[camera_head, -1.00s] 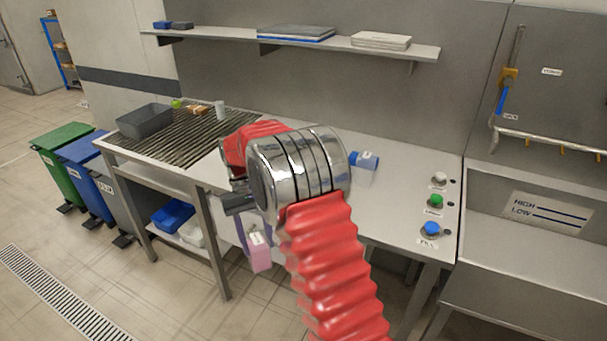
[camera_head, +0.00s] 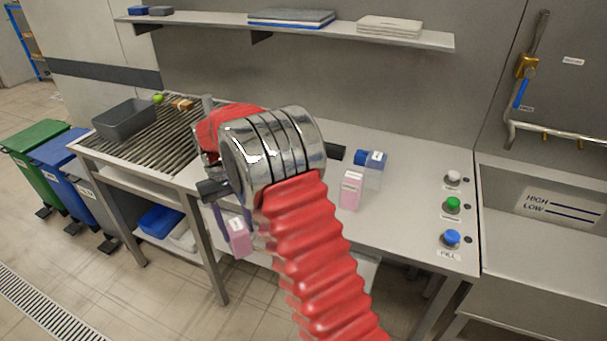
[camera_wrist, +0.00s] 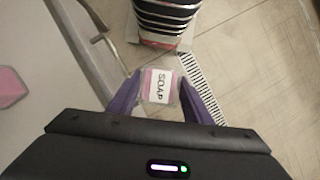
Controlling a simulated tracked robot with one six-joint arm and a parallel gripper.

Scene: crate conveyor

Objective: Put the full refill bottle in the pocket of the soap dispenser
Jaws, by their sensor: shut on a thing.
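My gripper (camera_wrist: 160,94) is shut on a pink bottle (camera_wrist: 157,86) with a white SOAP label. The bottle lies between the purple fingers, over the floor beside the worktop's edge. The held bottle (camera_head: 238,240) also shows in the head view, below my wrist and in front of the worktop. A second pink bottle (camera_head: 351,191) with a white label stands on the worktop, right of my arm. Just behind it is a blue and clear unit (camera_head: 375,170), which looks like the soap dispenser. Its pocket cannot be made out. How full either bottle is cannot be told.
The worktop (camera_head: 415,230) is clear in front of buttons (camera_head: 452,205) at its right end. A slatted section with a grey bin (camera_head: 123,119) is at the left. A shelf (camera_head: 210,17) runs above. A sink basin (camera_head: 550,235) adjoins at right.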

